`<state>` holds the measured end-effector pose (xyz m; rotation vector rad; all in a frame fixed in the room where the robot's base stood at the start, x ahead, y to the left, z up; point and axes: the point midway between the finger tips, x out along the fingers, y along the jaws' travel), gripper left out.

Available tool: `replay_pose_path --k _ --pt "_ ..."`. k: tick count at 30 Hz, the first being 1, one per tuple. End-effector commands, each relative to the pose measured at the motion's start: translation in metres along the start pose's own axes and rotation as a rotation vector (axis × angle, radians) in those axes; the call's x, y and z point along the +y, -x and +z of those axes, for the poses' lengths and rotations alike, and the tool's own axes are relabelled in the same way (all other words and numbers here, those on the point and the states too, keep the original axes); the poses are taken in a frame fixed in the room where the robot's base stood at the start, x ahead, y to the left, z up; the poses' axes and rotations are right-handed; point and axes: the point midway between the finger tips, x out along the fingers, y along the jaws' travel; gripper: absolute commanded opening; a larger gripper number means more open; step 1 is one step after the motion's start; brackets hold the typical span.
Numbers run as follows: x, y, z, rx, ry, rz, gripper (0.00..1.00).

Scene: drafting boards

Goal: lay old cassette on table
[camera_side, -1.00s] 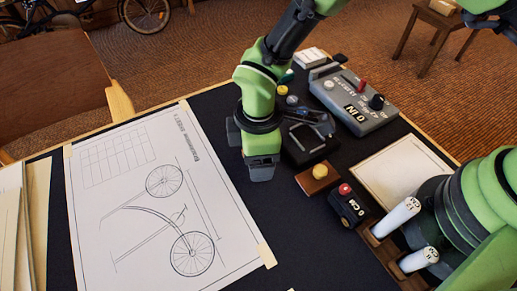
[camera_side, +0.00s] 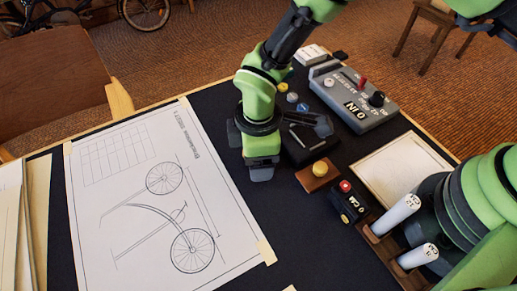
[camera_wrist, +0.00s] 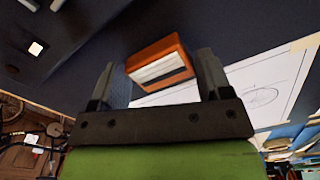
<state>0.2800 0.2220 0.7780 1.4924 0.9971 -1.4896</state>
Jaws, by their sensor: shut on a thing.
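The old cassette (camera_wrist: 160,64), an orange-brown case with a pale striped label, sits between the two dark fingers of my gripper (camera_wrist: 156,75) in the wrist view. My gripper is shut on it. I cannot make out the cassette there. How far it is from the surface is unclear.
A drawing sheet with a bicycle (camera_side: 160,225) covers the left of the table. A grey control box (camera_side: 352,97), a wooden block with a yellow knob (camera_side: 318,175), a small black red-button box (camera_side: 346,203) and a pale panel (camera_side: 400,168) crowd the right. The front middle is clear.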

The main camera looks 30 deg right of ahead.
Motion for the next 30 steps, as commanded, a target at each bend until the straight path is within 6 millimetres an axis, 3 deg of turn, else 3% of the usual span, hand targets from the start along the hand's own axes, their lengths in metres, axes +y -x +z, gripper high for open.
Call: replay_pose_path --k 10,11,14,25,30 --pt "0.000 -0.004 0.000 0.000 0.000 0.000 0.48" --pt "0.000 -0.004 0.000 0.000 0.000 0.000 0.76" --pt "0.000 -0.004 0.000 0.000 0.000 0.000 0.99" --pt "0.000 -0.003 0.000 0.000 0.000 0.000 1.00" --pt "0.000 0.008 0.000 0.001 0.000 0.001 1.00"
